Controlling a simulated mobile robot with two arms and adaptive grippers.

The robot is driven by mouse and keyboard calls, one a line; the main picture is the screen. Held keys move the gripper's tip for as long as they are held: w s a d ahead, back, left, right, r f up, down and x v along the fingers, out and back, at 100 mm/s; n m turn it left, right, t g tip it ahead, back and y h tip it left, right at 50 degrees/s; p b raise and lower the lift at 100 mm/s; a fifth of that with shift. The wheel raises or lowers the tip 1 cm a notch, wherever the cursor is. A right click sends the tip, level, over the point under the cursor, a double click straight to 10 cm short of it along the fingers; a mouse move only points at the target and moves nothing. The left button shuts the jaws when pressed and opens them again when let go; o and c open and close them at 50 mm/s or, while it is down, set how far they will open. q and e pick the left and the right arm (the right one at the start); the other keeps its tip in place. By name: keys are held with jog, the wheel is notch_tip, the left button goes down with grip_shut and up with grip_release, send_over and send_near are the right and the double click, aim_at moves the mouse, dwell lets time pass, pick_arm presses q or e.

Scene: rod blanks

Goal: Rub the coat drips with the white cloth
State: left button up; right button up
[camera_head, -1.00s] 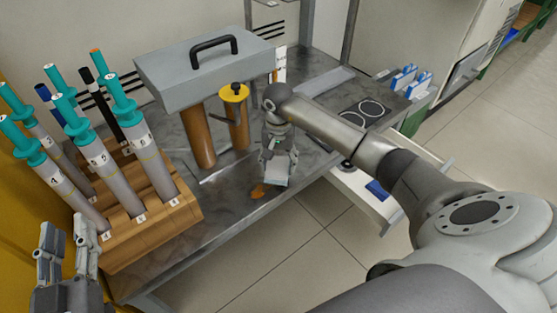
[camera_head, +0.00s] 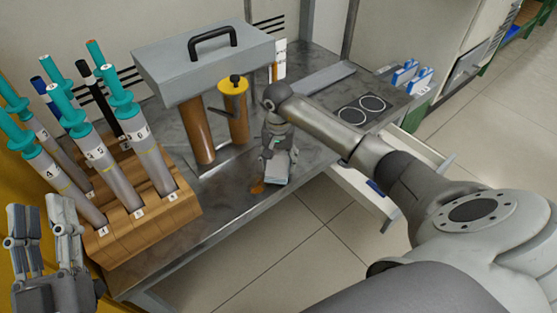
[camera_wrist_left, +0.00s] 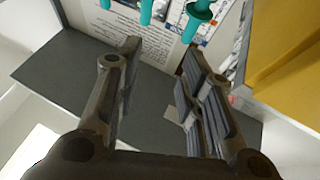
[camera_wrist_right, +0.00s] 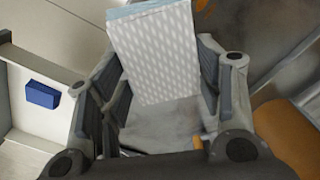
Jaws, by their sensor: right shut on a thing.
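The white cloth (camera_wrist_right: 155,55), a folded pad with a pale dotted pattern and bluish edge, is held between the fingers of my right gripper (camera_head: 278,157). In the head view the cloth (camera_head: 274,172) is low over the metal bench top; whether it touches cannot be told. An orange-brown coat drip (camera_head: 257,187) lies on the bench just left of the cloth, near the front edge. Any drip under the cloth is hidden. My left gripper (camera_head: 43,222) is open and empty at the lower left, in front of the wooden rack.
The wooden rack (camera_head: 150,221) holds several numbered teal-topped tubes. An open drawer (camera_head: 362,195) juts out to the right, below the bench.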

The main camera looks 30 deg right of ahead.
pick_arm(q)
jog(key=shift+s+r, duration=0.1)
jog(key=shift+r, duration=0.1)
pick_arm(e)
jog(key=shift+f, duration=0.1)
pick_arm(q)
jog(key=shift+s+r+t, duration=0.15)
jog(key=shift+r+t, duration=0.1)
jog(key=shift+t, duration=0.05)
pick_arm(e)
jog(key=shift+f, duration=0.1)
pick_arm(q)
jog(key=shift+s+r+t, duration=0.3)
jog(key=shift+r+t, duration=0.1)
jog(key=shift+r, duration=0.1)
pick_arm(e)
jog(key=shift+f, duration=0.15)
pick_arm(q)
jog(key=shift+s+r+t+h+b, duration=0.3)
jog(key=shift+s+r+t+b, duration=0.15)
jog(key=shift+r, duration=0.1)
pick_arm(e)
jog(key=shift+f, duration=0.2)
pick_arm(q)
jog(key=shift+s+r, duration=0.1)
jog(key=shift+r, duration=0.15)
pick_arm(e)
jog(key=shift+f, duration=0.1)
